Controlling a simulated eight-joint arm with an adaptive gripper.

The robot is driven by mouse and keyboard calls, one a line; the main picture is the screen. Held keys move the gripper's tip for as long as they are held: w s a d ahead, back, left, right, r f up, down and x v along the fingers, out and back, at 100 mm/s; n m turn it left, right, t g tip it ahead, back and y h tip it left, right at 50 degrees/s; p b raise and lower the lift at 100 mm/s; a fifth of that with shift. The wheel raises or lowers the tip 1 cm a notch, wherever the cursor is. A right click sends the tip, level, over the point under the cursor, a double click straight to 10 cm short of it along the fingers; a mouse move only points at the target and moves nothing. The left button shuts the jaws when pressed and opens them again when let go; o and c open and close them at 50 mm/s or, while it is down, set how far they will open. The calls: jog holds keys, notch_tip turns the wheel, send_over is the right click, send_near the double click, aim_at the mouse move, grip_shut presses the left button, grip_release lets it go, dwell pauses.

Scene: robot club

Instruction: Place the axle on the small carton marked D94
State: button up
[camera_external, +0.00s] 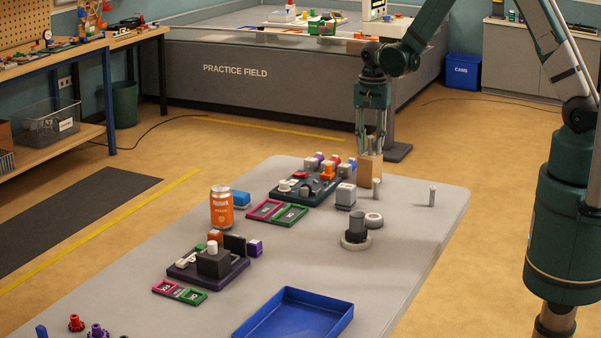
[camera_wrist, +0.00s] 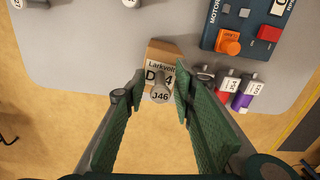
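The small brown carton marked D94 (camera_wrist: 161,53) stands at the far end of the table, and also shows in the external view (camera_external: 370,170). A grey axle labelled J46 (camera_wrist: 160,93) stands roughly upright over the carton's top and appears to rest on it; the contact is hard to see. My gripper (camera_wrist: 158,88) is open around the axle, with a gap visible on each side in the wrist view. In the external view my gripper (camera_external: 375,140) points down just above the carton, its fingers partly hiding the axle.
A dark motor tray (camera_external: 290,193) with colored parts stands left of the carton. A grey block (camera_external: 346,196), a ring (camera_external: 374,219), a round stand (camera_external: 356,238) and a slim grey post (camera_external: 432,195) are nearby. A blue tray (camera_external: 295,318) lies at the front. The table's right side is mostly clear.

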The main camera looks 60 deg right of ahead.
aim_at(372, 137)
jog(key=shift+r, duration=6.1)
jog(key=s+a+r+n+t, duration=0.2)
jog(key=s+a+r+n, duration=0.25)
jog(key=s+r, duration=0.3)
jog(key=s+a+r+n+t, duration=0.2)
jog(key=s+a+r+n, duration=0.3)
jog(key=r, duration=0.4)
jog(key=s+a+r+n+t, duration=0.1)
jog(key=s+a+n, duration=0.2)
jog(key=s, duration=0.5)
jog(key=s+a+r+n+t, duration=0.2)
jog(key=s+a+n, duration=0.2)
jog(key=s, duration=0.4)
jog(key=shift+a+r, duration=0.15)
jog(key=shift+a, duration=0.6)
